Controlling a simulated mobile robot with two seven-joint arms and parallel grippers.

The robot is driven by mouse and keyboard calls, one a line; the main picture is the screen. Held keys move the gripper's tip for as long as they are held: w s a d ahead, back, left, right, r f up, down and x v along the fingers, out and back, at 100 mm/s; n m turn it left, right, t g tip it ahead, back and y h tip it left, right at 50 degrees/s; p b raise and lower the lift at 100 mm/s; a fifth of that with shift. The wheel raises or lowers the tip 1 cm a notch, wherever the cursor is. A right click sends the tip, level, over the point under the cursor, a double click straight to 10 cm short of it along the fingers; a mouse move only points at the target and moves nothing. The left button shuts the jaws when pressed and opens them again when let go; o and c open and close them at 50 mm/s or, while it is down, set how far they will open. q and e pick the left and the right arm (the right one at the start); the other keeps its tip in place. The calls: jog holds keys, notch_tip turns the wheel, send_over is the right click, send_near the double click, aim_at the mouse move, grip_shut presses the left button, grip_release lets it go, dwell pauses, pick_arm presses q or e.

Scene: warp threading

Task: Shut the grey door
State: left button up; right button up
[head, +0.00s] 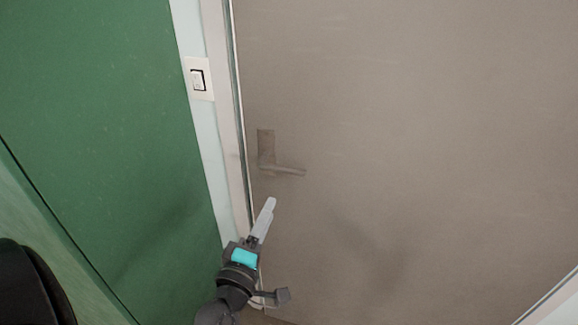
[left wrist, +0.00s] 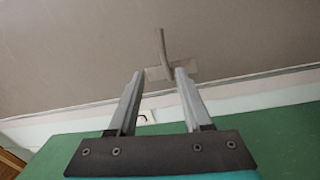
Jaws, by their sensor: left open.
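The grey door (head: 420,130) fills the middle and right of the head view. Its left edge lies along the pale door frame (head: 222,100), with only a thin line between them. The door handle (head: 280,168) is a grey lever on a plate near that edge. My left gripper (head: 268,205) is below the handle, near the door's left edge, and seems apart from it. In the left wrist view the two fingers (left wrist: 157,78) are spread with nothing between them, and the handle (left wrist: 163,55) shows beyond their tips. My right gripper is not in view.
A green panel (head: 100,130) stands left of the door frame. A white light switch (head: 198,79) is on the pale strip between them. A pale edge (head: 550,300) shows at the lower right. The door's face right of the handle is clear.

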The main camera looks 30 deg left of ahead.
aim_at(288, 168)
pick_arm(q)
jog(key=shift+n, duration=0.4)
jog(key=x, duration=1.4)
jog(key=shift+w+a+f, duration=0.15)
jog(key=shift+w+a, duration=0.05)
jog(key=shift+w, duration=0.2)
grip_shut()
dwell(0.7)
